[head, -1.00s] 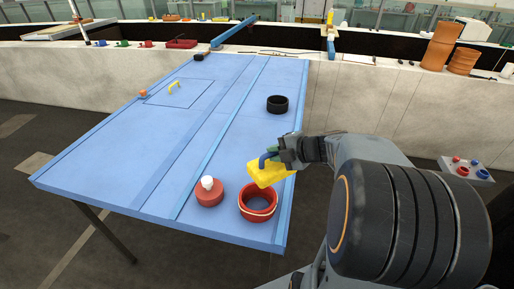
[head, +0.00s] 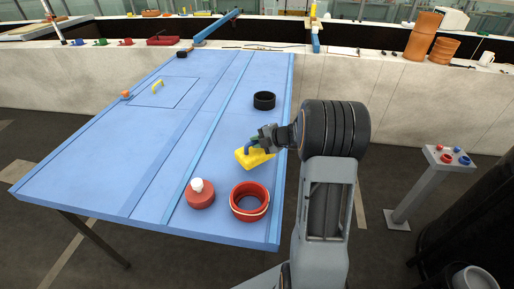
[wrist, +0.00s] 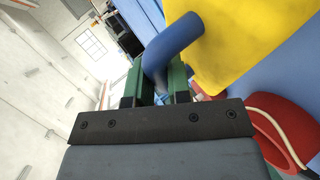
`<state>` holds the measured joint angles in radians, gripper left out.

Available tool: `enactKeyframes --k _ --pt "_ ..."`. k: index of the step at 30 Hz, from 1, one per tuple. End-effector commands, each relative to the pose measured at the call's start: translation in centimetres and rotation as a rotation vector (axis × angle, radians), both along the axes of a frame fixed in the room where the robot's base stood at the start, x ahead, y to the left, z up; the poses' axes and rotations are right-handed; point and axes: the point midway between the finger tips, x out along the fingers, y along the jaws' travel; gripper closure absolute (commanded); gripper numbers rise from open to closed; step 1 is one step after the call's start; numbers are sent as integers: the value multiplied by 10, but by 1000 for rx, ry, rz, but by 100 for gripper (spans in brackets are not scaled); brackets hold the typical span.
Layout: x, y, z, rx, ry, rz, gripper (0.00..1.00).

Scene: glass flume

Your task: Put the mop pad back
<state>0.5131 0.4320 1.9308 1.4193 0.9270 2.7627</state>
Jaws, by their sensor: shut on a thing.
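The mop pad (head: 254,159) is a yellow block with a bent blue handle. My gripper (head: 262,143) is shut on the handle, above the right side of the blue table (head: 115,170). The gap between pad and table top is hard to judge. In the wrist view the green fingers of my gripper (wrist: 158,88) stand on both sides of the blue handle (wrist: 176,44), with the yellow pad (wrist: 245,40) beyond at upper right. The pad's underside is hidden.
A red open ring-shaped pot (head: 236,211) stands in front of the pad, beside a red round pot with a white knob (head: 200,198). A black ring (head: 264,101) lies behind the pad. A panel with a yellow handle (head: 157,85) is at the far left. The table's middle is clear.

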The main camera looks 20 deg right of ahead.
Motion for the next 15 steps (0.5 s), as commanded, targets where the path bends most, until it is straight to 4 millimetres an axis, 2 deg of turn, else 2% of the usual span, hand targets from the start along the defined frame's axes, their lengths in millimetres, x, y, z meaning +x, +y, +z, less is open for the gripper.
enactKeyframes --k 4,9,15 --pt "7 -2 -10 1 2 0 100" --pt "6 -2 -31 2 2 -1 100" --pt "6 -2 -38 1 0 -2 100"
